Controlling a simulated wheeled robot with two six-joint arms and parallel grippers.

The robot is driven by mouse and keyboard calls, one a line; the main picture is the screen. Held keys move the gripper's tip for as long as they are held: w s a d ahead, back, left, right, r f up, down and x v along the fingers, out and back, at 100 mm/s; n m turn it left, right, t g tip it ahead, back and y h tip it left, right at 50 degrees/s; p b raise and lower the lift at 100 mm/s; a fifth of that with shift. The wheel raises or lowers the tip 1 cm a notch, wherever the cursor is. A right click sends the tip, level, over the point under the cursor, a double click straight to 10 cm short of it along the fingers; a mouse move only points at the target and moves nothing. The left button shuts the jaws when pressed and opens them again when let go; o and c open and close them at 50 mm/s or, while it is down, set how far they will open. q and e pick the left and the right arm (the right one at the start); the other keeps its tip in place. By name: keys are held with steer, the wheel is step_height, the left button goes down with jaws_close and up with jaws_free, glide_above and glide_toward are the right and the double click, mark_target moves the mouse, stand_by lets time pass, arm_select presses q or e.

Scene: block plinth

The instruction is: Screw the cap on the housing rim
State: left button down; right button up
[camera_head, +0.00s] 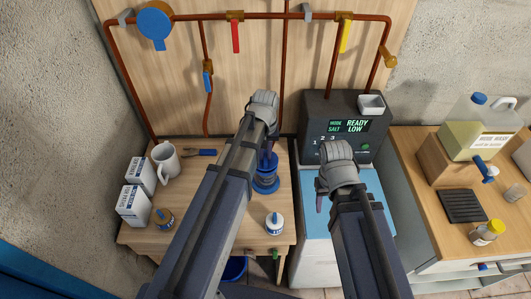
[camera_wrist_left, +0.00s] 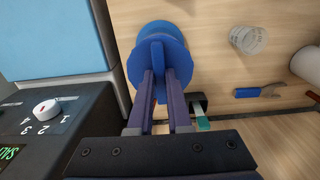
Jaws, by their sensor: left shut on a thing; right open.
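In the head view my left gripper (camera_head: 268,153) points down over a blue cap (camera_head: 267,163) above the blue housing (camera_head: 266,184), which stands on the wooden counter. In the left wrist view my left gripper (camera_wrist_left: 161,80) is shut on the raised fin of the blue cap (camera_wrist_left: 158,55). The round blue housing (camera_wrist_left: 158,28) shows behind the cap. The cap hides the rim, so I cannot tell how it is seated. My right gripper (camera_head: 320,196) is open, over the light-blue top beside the counter, apart from the housing.
A dark control unit (camera_head: 345,125) stands at the back right. A mug (camera_head: 165,161), white cartons (camera_head: 133,205) and a small jar (camera_head: 274,223) stand on the counter. Copper pipes (camera_head: 285,60) run behind.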

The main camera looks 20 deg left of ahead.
arm_select(q)
steer(key=shift+f+b, duration=0.45)
stand_by(0.3)
steer(key=shift+c, duration=1.5)
jaws_free()
step_height(320, 180, up, 4)
steer(key=p, duration=0.4)
steer(key=shift+r, duration=0.1)
jaws_close()
